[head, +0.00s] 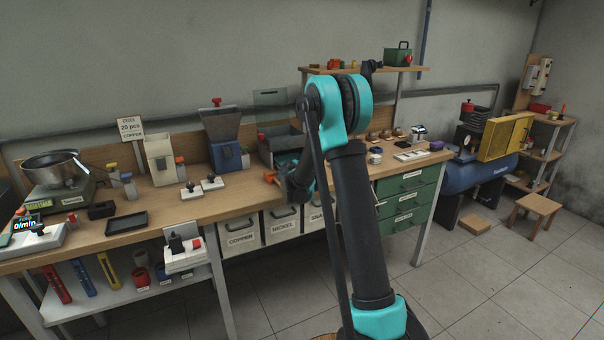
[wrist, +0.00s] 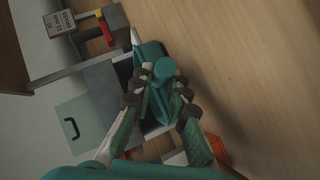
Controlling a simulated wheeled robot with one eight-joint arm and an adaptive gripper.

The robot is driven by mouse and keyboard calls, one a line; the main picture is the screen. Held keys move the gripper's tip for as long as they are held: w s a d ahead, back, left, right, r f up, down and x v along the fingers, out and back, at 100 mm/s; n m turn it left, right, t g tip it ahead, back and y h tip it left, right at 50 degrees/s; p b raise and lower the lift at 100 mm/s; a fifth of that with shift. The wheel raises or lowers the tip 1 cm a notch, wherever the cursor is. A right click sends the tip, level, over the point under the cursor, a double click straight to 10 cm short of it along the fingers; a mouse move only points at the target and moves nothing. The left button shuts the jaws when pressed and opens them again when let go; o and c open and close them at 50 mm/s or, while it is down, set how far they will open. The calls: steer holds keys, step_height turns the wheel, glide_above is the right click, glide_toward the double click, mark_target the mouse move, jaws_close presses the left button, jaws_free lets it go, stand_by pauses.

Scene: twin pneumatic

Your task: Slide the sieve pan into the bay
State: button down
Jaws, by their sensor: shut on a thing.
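The teal sieve pan (wrist: 150,50) shows between my fingers in the wrist view, with a round teal knob on top. My gripper (wrist: 163,88) is shut on it, one finger on each side. The pan lies at the open side of a grey box (wrist: 103,90), which looks like the bay; a dark gap shows beside the pan. How far the pan is inside cannot be told. In the head view the grey bay (head: 279,142) stands on the bench, and my gripper (head: 284,180) is at its front, largely hidden by my arm.
A clear greenish panel (head: 270,97) rises behind the bay. A blue hopper machine (head: 225,152) stands to its left. An orange part (wrist: 218,150) is close to my fingers. White bins (head: 241,236) hang below the bench edge. Bare wood shows right of the gripper in the wrist view.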

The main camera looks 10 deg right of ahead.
steer(key=shift+w+a, duration=0.55)
steer(key=shift+w, duration=1.15)
steer(key=shift+w+a, duration=0.55)
steer(key=shift+w, duration=1.15)
steer(key=shift+w+a, duration=0.55)
steer(key=shift+w, duration=1.15)
steer(key=shift+f, duration=0.2)
steer(key=c, duration=1.4)
jaws_free()
